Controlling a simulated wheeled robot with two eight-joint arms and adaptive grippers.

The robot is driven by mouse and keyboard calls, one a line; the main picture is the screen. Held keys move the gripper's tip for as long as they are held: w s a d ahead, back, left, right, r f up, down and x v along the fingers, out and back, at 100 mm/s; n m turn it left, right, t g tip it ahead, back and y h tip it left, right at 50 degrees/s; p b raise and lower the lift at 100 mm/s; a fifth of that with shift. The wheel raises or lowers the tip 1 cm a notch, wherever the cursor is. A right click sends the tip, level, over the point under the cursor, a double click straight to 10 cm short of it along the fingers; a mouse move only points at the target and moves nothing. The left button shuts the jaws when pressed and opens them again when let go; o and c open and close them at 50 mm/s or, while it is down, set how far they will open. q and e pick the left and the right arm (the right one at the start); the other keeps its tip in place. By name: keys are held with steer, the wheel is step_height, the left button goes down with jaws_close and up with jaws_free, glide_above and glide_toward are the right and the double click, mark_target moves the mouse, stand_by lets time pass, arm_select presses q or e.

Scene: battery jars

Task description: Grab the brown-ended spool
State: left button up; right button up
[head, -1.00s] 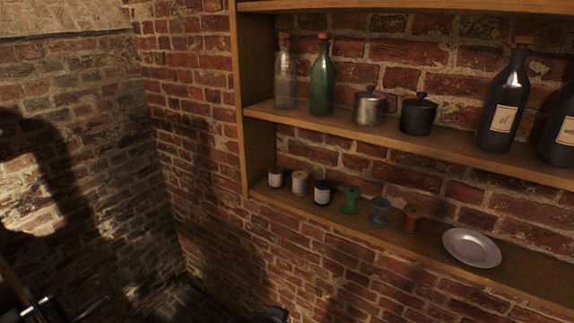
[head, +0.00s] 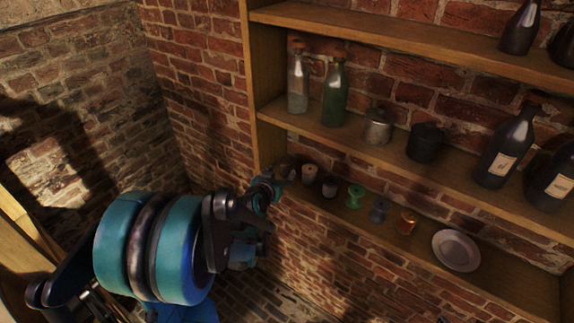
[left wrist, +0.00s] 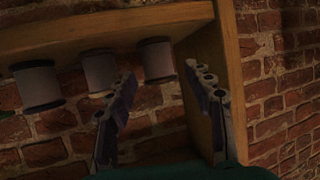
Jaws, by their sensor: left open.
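On the lower shelf, a pale spool with brownish ends (head: 309,173) stands second from the left, and it seems to be the middle one in the left wrist view (left wrist: 99,70). The leftmost pale spool (head: 288,171) is partly hidden by my left gripper (head: 273,182); it also shows in the left wrist view (left wrist: 157,60). A pale spool with black ends (head: 329,187) stands third. In the left wrist view, my left gripper (left wrist: 162,78) is open and empty. Its fingers point toward the leftmost spool; contact cannot be told. My right gripper is out of view.
A green spool (head: 355,196), a blue spool (head: 378,210), an orange-brown spool (head: 406,222) and a pale plate (head: 456,250) continue along the lower shelf. The shelf's side upright (head: 262,120) is close left of my gripper. Bottles and pots stand on the shelf above.

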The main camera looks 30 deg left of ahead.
mark_target(285, 167)
arm_select(q)
steer(key=x, duration=0.2)
steer(key=r+x, duration=0.1)
steer(key=x, duration=0.2)
steer(key=shift+w+d, duration=0.15)
steer(key=shift+w, duration=0.05)
steer(key=shift+w+f, duration=0.15)
steer(key=shift+w, duration=0.3)
steer(key=shift+s, duration=0.1)
steer(key=c, duration=0.8)
